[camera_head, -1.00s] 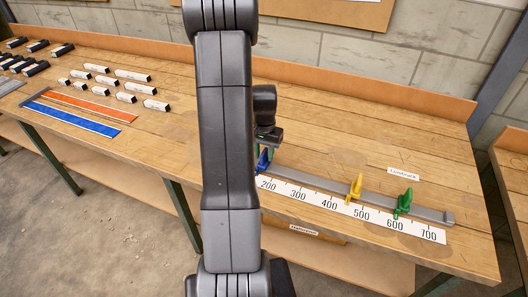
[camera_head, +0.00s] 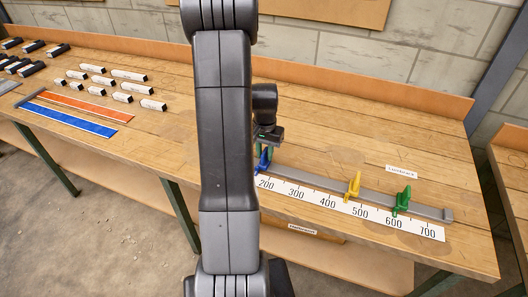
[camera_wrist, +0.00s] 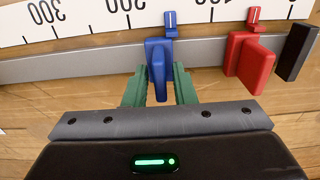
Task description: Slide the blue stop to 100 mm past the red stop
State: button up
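The blue stop (camera_wrist: 158,60) sits on the grey rail (camera_wrist: 90,57). Its pointer is at the scale (camera_wrist: 80,18) between the 100 and 200 marks. The red stop (camera_wrist: 245,62) is on the same rail, to the right in the wrist view, apart from the blue one by roughly one scale interval. In the head view the blue stop (camera_head: 263,160) shows beside my arm, just before the 200 mark; the red stop is hidden.
A yellow stop (camera_head: 353,186) and a green stop (camera_head: 402,200) stand further along the rail. A dark end block (camera_wrist: 297,52) is beside the red stop. Orange (camera_head: 80,105) and blue strips (camera_head: 70,118) and several small blocks lie at left. The rail between blue and yellow is clear.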

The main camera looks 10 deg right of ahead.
aim_at(265, 151)
jog(key=shift+o, duration=0.5)
notch_tip(265, 151, up, 14)
jog(key=shift+b, duration=0.45)
jog(key=shift+f, duration=0.15)
notch_tip(265, 151, down, 14)
jog(key=shift+r+p, duration=0.1)
jog(key=shift+p, duration=0.35)
jog(key=shift+w+a+r+p, duration=0.1)
jog(key=shift+w+a+p, duration=0.1)
jog(key=shift+a+p, duration=0.1)
jog(key=shift+w+a, duration=0.1)
jog(key=shift+a, duration=0.05)
